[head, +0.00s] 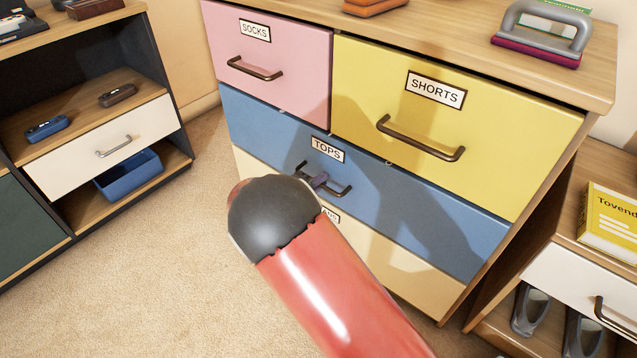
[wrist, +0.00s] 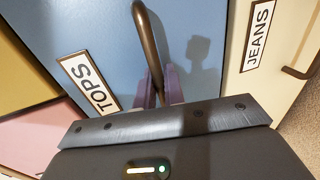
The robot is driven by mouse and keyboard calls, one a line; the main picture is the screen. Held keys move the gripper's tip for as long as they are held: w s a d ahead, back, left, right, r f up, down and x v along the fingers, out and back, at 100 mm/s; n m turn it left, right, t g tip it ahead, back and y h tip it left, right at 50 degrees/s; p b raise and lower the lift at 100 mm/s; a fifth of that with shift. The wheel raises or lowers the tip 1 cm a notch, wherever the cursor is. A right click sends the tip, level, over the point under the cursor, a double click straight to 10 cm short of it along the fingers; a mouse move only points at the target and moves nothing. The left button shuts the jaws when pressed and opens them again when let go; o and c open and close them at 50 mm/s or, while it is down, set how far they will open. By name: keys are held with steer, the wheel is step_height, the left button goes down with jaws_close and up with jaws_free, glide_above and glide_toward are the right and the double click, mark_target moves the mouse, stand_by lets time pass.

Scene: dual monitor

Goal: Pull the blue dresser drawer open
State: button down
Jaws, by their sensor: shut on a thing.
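The blue drawer (head: 400,207), labelled TOPS, spans the dresser below the pink and yellow drawers. It looks closed, with its front about level with its neighbours. Its dark bronze bar handle (head: 338,187) shows partly past my arm. The blue drawer front (wrist: 90,30) and the handle (wrist: 148,40) are close in the wrist view. My gripper (wrist: 160,84) has its purple fingers on either side of the handle bar and is shut on it.
The pink SOCKS drawer (head: 275,80) and yellow SHORTS drawer (head: 470,120) sit above. A cream JEANS drawer (wrist: 262,50) is below. A dark shelf unit (head: 70,90) stands left, and another cabinet (head: 575,270) stands right. Carpet (head: 150,270) is clear at front left.

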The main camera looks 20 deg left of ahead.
steer(key=shift+s, duration=0.1)
steer(key=f+b+v, duration=0.2)
steer(key=b+v, duration=0.1)
steer(key=v, duration=0.9)
steer(key=s+f+b+v, duration=0.1)
steer(key=f+b+v, duration=0.1)
steer(key=v, duration=1.1)
steer(key=shift+a+f+b, duration=0.3)
steer(key=shift+f+b, duration=0.1)
steer(key=shift+f, duration=0.4)
steer(key=c, duration=1.6)
jaws_free()
steer(key=shift+r, duration=0.1)
steer(key=v, duration=0.7)
steer(key=shift+s+a+p, duration=0.2)
steer(key=shift+s+p, duration=0.15)
